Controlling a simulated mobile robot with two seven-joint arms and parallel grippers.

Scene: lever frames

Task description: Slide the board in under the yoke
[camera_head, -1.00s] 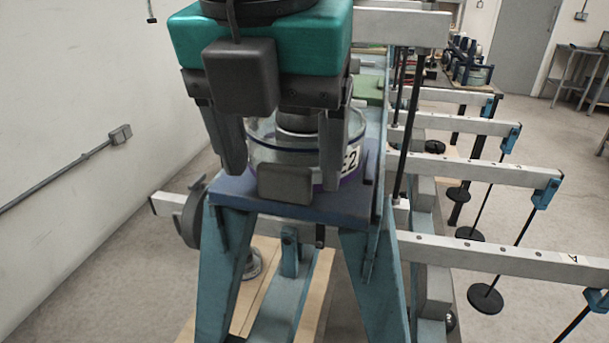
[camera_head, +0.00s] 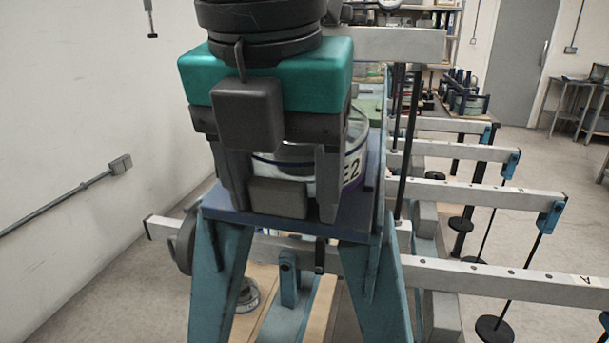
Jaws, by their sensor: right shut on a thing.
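A dark blue board (camera_head: 357,214) lies flat on top of the light-blue lever frame (camera_head: 217,265). A clear round cell (camera_head: 356,140) with a label ending in "E2" stands on it, partly behind my gripper. My right gripper (camera_head: 280,203), with a teal body, points down at the board's near side. Its two dark fingers are shut on a dark grey block (camera_head: 277,197) in front of the cell. Whether this block is fixed to the board is hidden. I cannot clearly pick out the yoke behind my gripper. My left gripper is not in view.
Grey lever beams (camera_head: 500,279) reach right from the frame, with black hanging weights (camera_head: 494,328) on rods. More frames stand in a row behind. A white wall (camera_head: 80,120) is at the left, with open floor before it. A small round metal piece (camera_head: 247,297) sits low between the legs.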

